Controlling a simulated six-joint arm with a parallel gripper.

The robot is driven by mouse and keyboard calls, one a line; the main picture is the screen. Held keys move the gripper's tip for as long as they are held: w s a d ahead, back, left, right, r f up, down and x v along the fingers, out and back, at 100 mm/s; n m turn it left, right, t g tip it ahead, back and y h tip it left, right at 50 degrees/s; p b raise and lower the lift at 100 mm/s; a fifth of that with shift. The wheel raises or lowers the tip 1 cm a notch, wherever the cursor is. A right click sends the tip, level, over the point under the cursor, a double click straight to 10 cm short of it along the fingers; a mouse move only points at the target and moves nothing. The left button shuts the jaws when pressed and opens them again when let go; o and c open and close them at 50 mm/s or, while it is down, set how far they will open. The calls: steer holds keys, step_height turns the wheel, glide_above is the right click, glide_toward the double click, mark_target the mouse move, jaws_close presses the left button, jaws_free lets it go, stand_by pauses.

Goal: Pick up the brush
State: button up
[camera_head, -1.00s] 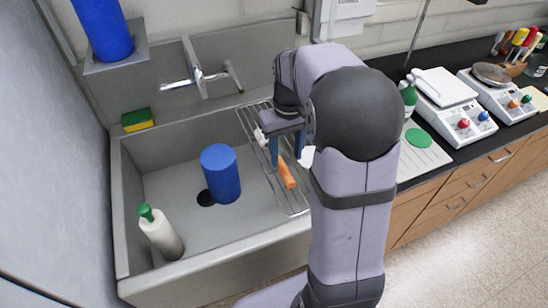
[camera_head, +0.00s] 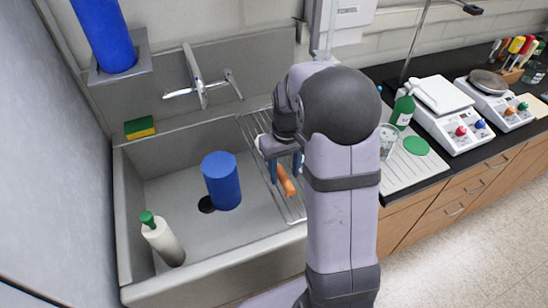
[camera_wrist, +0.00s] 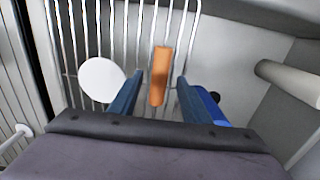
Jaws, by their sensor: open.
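The brush shows as an orange handle (camera_head: 286,181) lying on the wire rack (camera_head: 297,211) at the right side of the sink. Its upper end is hidden behind my gripper in the head view. My gripper (camera_head: 284,172) is open with its fingers pointing down over the handle. In the wrist view my gripper (camera_wrist: 160,79) has one blue finger on each side of the orange handle (camera_wrist: 160,62), with gaps on both sides. I cannot tell how far the fingertips are above the rack.
A white disc (camera_wrist: 101,80) lies by the left finger. A blue cylinder (camera_head: 221,181) and a white bottle with a green cap (camera_head: 163,240) stand in the sink. A sponge (camera_head: 139,127) sits on the rim. A glass (camera_head: 388,141) and green bottle (camera_head: 402,109) stand on the right counter.

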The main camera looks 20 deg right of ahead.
steer(key=shift+f, duration=1)
steer(key=shift+f, duration=0.15)
jaws_close()
